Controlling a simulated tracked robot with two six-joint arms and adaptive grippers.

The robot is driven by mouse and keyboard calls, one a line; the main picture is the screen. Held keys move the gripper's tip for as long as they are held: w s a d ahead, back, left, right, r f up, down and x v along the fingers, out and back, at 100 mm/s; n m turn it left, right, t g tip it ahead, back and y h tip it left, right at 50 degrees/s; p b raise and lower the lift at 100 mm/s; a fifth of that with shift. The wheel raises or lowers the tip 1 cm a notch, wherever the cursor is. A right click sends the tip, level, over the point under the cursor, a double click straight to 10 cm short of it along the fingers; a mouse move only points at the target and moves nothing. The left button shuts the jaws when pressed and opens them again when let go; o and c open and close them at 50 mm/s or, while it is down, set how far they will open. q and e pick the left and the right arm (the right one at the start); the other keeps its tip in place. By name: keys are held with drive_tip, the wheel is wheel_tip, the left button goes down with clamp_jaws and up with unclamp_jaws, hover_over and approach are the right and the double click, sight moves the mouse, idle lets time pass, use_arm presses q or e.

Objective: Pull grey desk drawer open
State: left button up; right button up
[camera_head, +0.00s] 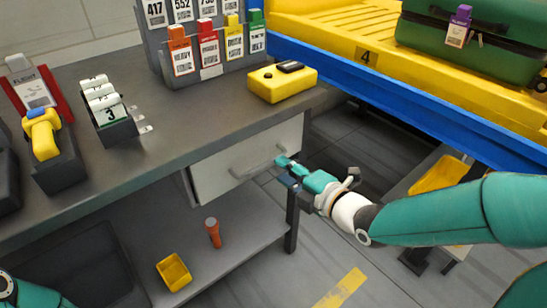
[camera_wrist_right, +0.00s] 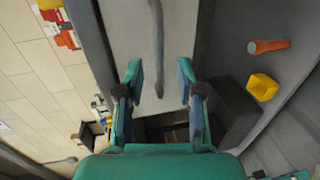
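The grey desk drawer (camera_head: 215,181) is under the right part of the desk top, with a pale front and a thin bar handle (camera_head: 250,172). It looks shut or nearly so. My right gripper (camera_head: 286,171) is by the right end of the handle. In the right wrist view, the fingers of my right gripper (camera_wrist_right: 158,82) are spread apart, and the handle (camera_wrist_right: 157,45) runs between them in the picture, over the drawer front (camera_wrist_right: 130,30). I see no finger closed on it; the exact gap in depth is unclear. My left gripper is out of view.
The desk top (camera_head: 180,130) holds a yellow device (camera_head: 282,82), a card rack (camera_head: 206,50) and a stamp holder (camera_head: 112,125). A lower shelf (camera_head: 225,255) carries an orange torch (camera_head: 213,232) and a yellow bin (camera_head: 174,271). The blue conveyor rail (camera_head: 400,100) is at the right.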

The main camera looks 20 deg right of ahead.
sight(269, 161)
drive_tip(key=x, duration=0.6)
drive_tip(key=shift+w+a, duration=0.1)
drive_tip(key=shift+w, duration=0.2)
clamp_jaws()
